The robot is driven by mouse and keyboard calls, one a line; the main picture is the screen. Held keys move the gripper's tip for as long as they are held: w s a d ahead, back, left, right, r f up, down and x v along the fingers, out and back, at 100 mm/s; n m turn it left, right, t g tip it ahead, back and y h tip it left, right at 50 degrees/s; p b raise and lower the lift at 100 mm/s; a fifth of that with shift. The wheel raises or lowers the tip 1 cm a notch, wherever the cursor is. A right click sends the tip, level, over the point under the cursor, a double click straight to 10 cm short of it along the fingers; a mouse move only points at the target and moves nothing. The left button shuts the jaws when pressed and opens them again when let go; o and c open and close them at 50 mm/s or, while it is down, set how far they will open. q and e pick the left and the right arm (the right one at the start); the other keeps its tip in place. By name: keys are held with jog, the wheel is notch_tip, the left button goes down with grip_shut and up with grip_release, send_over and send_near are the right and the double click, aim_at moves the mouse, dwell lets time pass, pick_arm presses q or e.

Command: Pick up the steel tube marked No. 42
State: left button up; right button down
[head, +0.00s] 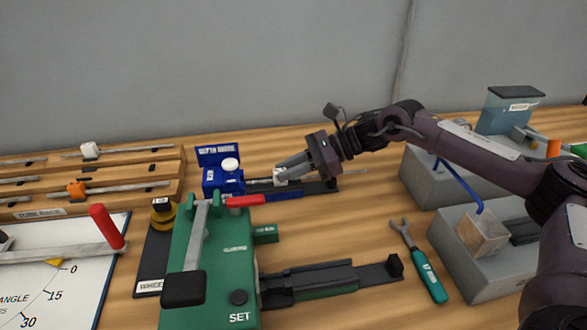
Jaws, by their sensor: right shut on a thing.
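My right gripper (282,174) reaches in from the right and is shut at the blue depth gauge (222,181). Other tubes lie in the wooden tube rack (90,168) at the left, one with a white block (89,150), one with an orange block (77,189). My left gripper is not in view.
A green press marked SET (235,262) with a red-tipped lever stands in front. An angle board (85,285) with a red handle is at left. Bare wood shows around the wrench.

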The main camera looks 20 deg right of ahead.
jog(key=shift+s+d, duration=0.1)
jog(key=shift+d, duration=0.2)
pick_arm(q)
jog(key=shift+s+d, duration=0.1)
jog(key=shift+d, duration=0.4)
pick_arm(e)
jog(key=shift+a, duration=0.1)
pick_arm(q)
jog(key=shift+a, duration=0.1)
pick_arm(e)
jog(key=c, duration=1.2)
grip_release()
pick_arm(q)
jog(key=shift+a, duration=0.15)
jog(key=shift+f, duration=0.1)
